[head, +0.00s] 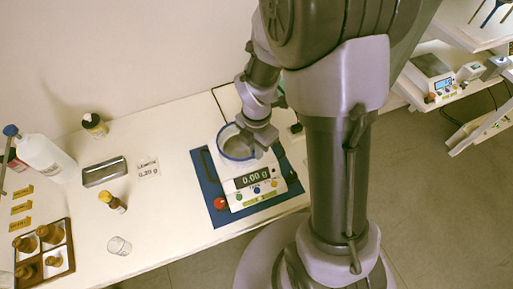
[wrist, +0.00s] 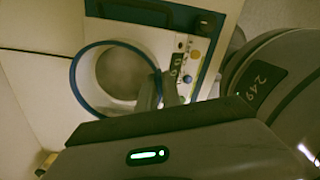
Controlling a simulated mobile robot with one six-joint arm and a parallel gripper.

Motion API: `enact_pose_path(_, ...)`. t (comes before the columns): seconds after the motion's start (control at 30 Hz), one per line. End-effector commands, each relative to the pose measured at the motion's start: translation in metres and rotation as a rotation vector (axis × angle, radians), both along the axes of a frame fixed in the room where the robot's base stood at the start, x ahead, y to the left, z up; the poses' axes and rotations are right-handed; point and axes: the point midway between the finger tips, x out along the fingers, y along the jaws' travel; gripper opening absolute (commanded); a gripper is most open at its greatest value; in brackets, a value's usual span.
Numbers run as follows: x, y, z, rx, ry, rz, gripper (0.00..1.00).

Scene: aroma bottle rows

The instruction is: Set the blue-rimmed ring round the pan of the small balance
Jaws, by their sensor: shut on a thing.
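The white ring with a blue rim (head: 221,150) is at the small balance (head: 237,190), over its pan (head: 236,146). My gripper (head: 257,137) is shut on the right side of the ring's wall. In the wrist view the blue rim (wrist: 76,88) encircles the round pan (wrist: 122,72), and a finger crosses its lower right edge. I cannot tell whether the ring rests on the balance or hangs just above it. The balance display reads 0.00 g.
The balance stands on a blue mat (head: 217,212). To its left are a metal tray (head: 104,172), a label card, small brown bottles (head: 112,202), a clear glass (head: 119,245) and a compartment box (head: 67,258). A white bottle (head: 45,158) stands far left.

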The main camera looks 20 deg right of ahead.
Motion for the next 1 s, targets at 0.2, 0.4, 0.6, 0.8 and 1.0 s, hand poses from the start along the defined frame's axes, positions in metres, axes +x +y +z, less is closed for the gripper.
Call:
enact_pose_path(0.2,0.0,0.0,0.0,0.0,-0.001,0.0,0.0)
enact_pose_path(0.4,0.0,0.0,-0.001,0.0,-0.001,0.0,0.0)
enact_pose_path(0.6,0.0,0.0,-0.006,0.0,-0.001,0.0,0.0)
enact_pose_path(0.8,0.0,0.0,-0.01,-0.001,-0.001,0.0,0.0)
enact_pose_path(1.0,0.0,0.0,-0.013,-0.001,-0.001,0.0,0.13)
